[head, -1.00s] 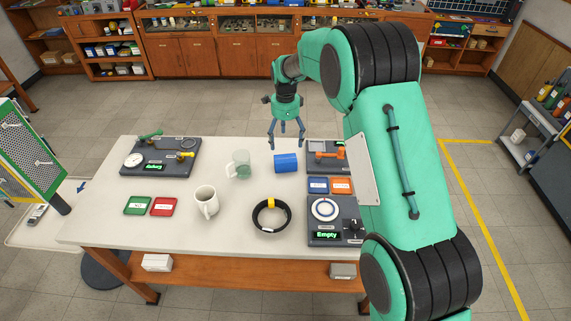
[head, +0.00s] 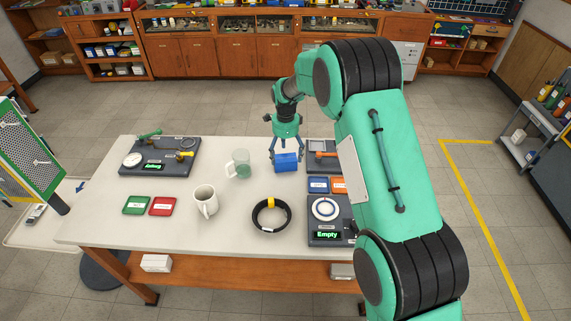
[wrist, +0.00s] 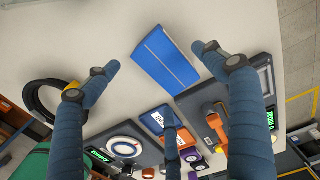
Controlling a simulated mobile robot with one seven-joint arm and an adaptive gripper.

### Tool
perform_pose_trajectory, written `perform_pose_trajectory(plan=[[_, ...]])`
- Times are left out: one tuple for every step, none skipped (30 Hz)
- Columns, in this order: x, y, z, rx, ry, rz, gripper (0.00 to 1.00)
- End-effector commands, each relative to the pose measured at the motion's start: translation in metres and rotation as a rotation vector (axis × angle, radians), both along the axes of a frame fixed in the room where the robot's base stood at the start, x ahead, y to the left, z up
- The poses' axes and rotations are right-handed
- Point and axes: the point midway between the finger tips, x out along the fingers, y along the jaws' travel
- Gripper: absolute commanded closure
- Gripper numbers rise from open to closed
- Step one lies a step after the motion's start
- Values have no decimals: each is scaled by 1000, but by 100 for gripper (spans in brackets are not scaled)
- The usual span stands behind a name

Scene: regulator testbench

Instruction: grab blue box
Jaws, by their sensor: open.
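The blue box (head: 286,164) sits on the white table near its back edge, left of a grey panel. My gripper (head: 286,156) is right at the box, its fingers pointing down with one at each side of the box's upper part. In the wrist view the blue box (wrist: 165,60) lies between the left and right fingertips of my open gripper (wrist: 155,58), with clear gaps on both sides. A third finger shows lower in the middle. Nothing is held. I cannot tell exactly how high the fingertips are above the table.
A glass mug (head: 240,164) stands just left of the box. Grey panels (head: 330,210), blue (head: 318,185) and orange (head: 341,185) tiles lie to the right. A black ring (head: 271,215) and white mug (head: 205,200) are nearer.

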Motion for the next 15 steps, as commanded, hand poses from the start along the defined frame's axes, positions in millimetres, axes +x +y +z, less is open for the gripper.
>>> perform_pose_trajectory(plan=[[0,0,0,0,-1,0,17],[0,0,0,0,-1,0,17],[0,0,0,0,-1,0,17],[0,0,0,0,-1,0,17],[0,0,1,0,-1,0,17],[0,0,1,0,-1,0,17],[0,0,0,0,-1,0,17],[0,0,0,0,-1,0,17],[0,0,-1,0,0,0,17],[0,0,-2,0,0,0,17],[0,0,-4,0,0,0,17],[0,0,-7,0,1,0,17],[0,0,-9,0,1,0,17],[0,-1,-12,0,0,0,17],[1,-1,-16,0,0,0,17]])
